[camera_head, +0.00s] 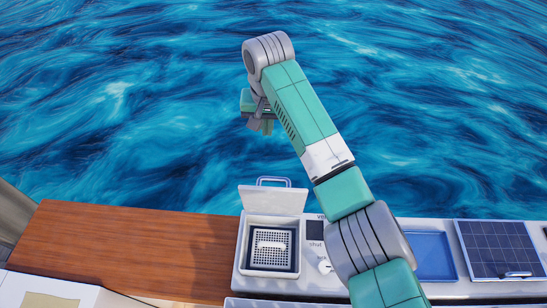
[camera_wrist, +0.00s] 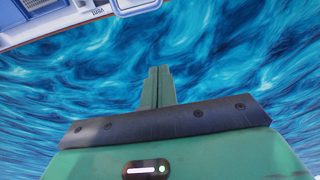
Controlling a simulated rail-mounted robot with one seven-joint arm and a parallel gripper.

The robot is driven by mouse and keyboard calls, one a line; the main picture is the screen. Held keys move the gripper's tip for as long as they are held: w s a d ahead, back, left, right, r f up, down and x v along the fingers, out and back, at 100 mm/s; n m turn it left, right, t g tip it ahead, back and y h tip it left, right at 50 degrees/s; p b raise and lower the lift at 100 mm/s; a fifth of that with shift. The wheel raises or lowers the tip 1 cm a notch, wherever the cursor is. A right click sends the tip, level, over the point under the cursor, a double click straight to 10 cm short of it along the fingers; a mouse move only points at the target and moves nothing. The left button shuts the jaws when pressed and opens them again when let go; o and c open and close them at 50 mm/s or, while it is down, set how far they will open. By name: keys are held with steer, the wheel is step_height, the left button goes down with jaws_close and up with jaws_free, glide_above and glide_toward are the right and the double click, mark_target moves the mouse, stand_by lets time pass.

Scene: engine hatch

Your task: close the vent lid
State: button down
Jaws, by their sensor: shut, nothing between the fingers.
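The vent lid (camera_head: 273,200) is a pale panel with a blue-grey handle (camera_head: 274,181) on its far edge. It stands open, tilted up at the back of the white vent box (camera_head: 241,262). The box holds a dark-framed grille (camera_head: 270,250) with a white bar on it. My gripper (camera_head: 262,127) appears above and beyond the lid in the head view, over the water, apart from it. In the wrist view its green fingers (camera_wrist: 158,72) are together and empty. Part of the vent box (camera_wrist: 22,20) shows at that view's upper left corner.
A white console holds a round knob (camera_head: 325,267), a blue tray (camera_head: 433,256) and a solar panel (camera_head: 499,249) right of the vent. My arm hides part of the console. A bare wooden deck (camera_head: 130,245) lies to the left. Open water fills the background.

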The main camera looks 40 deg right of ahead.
mark_target(274, 194)
steer(key=s+a+f+p, duration=0.1)
steer(key=s+f, duration=0.2)
steer(key=f, duration=0.9)
steer(key=shift+s+a+g+p, duration=0.15)
steer(key=shift+s+g+p, duration=0.1)
steer(key=shift+g+p, duration=0.1)
steer(key=shift+r+m, duration=0.15)
steer(key=shift+m, duration=0.15)
